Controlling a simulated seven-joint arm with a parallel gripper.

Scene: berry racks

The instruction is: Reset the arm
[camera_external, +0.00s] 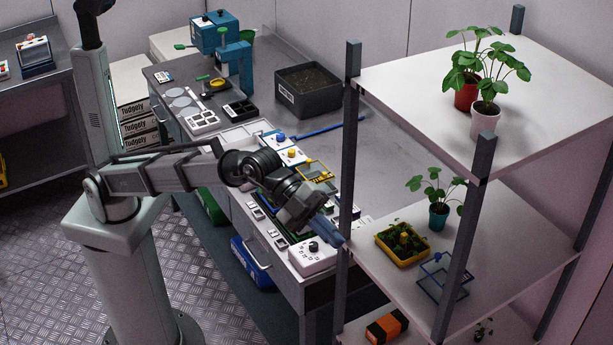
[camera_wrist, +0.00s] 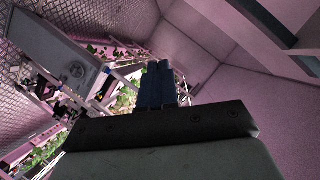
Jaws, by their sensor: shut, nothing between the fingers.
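My gripper (camera_external: 334,236) is at the end of my outstretched arm, over the right end of the long bench and close to a dark post of the rack. It points down and to the right. Its blue fingers are shut with nothing between them. In the wrist view the blue fingers (camera_wrist: 157,84) stand close together beyond the dark gripper body. The exact gap between the gripper and the post cannot be told.
The rack's top shelf (camera_external: 410,72) bears potted plants. Its middle shelf (camera_external: 497,220) bears a plant, a yellow tray (camera_external: 424,258) and a blue wire frame (camera_external: 441,275). The bench (camera_external: 335,140) holds a dark bin (camera_external: 308,90), a white control box (camera_external: 313,255) and several small devices.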

